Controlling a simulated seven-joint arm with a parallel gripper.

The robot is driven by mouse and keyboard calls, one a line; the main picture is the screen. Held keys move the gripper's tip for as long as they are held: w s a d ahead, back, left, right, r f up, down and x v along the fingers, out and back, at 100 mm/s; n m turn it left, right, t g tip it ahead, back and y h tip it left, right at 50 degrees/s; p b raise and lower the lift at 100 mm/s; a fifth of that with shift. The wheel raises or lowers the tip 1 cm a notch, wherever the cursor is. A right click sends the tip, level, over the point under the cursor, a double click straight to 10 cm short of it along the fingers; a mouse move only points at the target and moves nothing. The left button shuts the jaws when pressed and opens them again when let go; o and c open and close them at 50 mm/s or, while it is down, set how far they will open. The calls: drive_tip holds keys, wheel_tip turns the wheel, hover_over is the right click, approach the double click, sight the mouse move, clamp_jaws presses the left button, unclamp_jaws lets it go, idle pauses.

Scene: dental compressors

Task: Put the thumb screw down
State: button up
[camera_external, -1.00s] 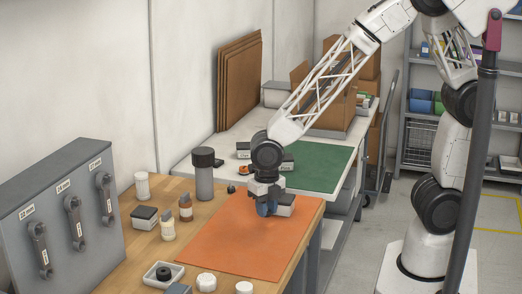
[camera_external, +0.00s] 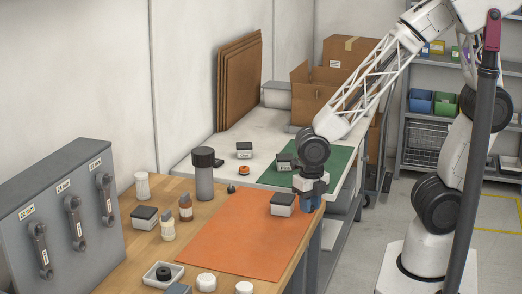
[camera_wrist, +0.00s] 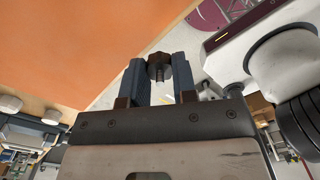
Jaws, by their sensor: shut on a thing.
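My gripper (camera_external: 309,203) is at the right edge of the wooden bench, just beyond the orange mat (camera_external: 245,240). In the wrist view its blue fingers (camera_wrist: 159,75) are shut on the thumb screw (camera_wrist: 158,66), a dark faceted knob with a short shaft. The thumb screw is held at the fingertips; in the external view the gripper hides it. In the wrist view the mat (camera_wrist: 80,45) lies left of the fingers, and the wood edge and pale floor show behind them.
A dark-lidded white box (camera_external: 283,204) sits on the mat's right corner, close to my gripper. Most of the mat is clear. Bottles, a grey cylinder (camera_external: 204,175) and a white tray (camera_external: 163,274) stand around it. A green mat (camera_external: 325,165) lies on the white table behind.

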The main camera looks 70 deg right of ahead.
drive_tip(key=shift+s+d, duration=0.1)
drive_tip(key=shift+s, duration=0.1)
drive_tip(key=shift+w, duration=0.1)
idle(0.5)
drive_tip(key=w+d+r+m, duration=0.2)
drive_tip(key=w+r+m, duration=0.2)
drive_tip(key=w+m, duration=0.3)
drive_tip(key=w+d+r+m, duration=0.3)
drive_tip(key=w+m, duration=0.4)
drive_tip(key=w, duration=1)
drive_tip(key=w+d+r+m, duration=0.2)
drive_tip(key=w+r+m, duration=0.4)
drive_tip(key=w, duration=0.7)
drive_tip(key=shift+w+d+m, duration=0.1)
drive_tip(key=shift+d+m, duration=0.1)
drive_tip(key=shift+m, duration=0.4)
drive_tip(key=w+d+r+m, duration=0.1)
drive_tip(key=w+d+m, duration=0.6)
drive_tip(key=w, duration=0.3)
drive_tip(key=shift+w+r+m, duration=0.2)
drive_tip(key=shift+r+m, duration=0.1)
